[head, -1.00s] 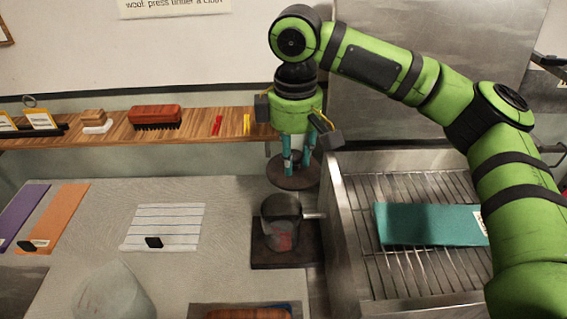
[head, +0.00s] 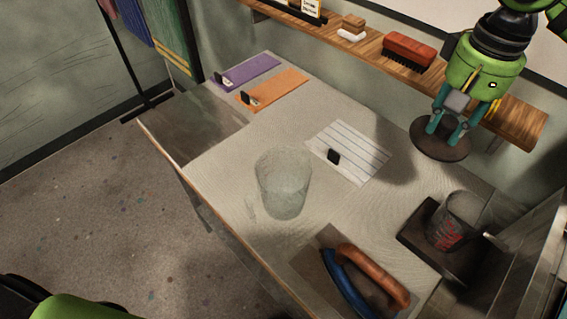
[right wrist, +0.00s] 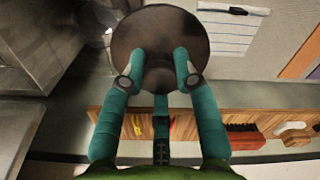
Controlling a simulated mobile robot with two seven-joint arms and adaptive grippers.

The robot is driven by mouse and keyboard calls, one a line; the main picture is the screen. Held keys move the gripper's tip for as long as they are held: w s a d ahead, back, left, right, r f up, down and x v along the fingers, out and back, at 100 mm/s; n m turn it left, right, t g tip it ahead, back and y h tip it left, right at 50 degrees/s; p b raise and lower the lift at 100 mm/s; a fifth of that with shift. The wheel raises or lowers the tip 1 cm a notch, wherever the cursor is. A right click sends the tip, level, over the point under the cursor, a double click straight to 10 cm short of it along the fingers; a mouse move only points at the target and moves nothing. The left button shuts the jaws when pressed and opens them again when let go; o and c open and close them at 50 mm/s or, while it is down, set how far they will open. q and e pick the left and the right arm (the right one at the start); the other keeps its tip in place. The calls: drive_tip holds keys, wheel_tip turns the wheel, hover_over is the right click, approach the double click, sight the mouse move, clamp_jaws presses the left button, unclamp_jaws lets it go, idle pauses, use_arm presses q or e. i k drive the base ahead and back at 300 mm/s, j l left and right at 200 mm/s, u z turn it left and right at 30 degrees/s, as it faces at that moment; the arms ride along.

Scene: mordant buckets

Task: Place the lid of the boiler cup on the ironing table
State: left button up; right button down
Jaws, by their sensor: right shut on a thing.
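My right gripper (head: 447,127) is shut on the dark round lid (head: 440,149) and holds it level in the air near the back right of the ironing table. In the right wrist view the teal fingers (right wrist: 158,78) close on the lid's middle, and its disc (right wrist: 135,30) lies beyond them. The boiler cup (head: 457,222), dark with red marks, stands uncovered on a dark square base at the table's right end. The ironing table (head: 240,155) is a pale cloth-covered surface. My left gripper is not in view.
A clear glass container (head: 284,182) stands mid-table. A striped sheet (head: 350,150) with a black clip lies behind it. Orange (head: 280,88) and purple strips lie far left. A shelf (head: 370,50) with brushes runs along the wall.

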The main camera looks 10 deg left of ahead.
sight(232, 157)
drive_tip(key=i+j+u, duration=0.2)
drive_tip(key=j, duration=0.15)
drive_tip(key=i+j+u, duration=0.2)
drive_tip(key=j, duration=0.2)
drive_tip(key=j+u, duration=0.2)
drive_tip(key=j, duration=0.15)
drive_tip(key=i, duration=0.05)
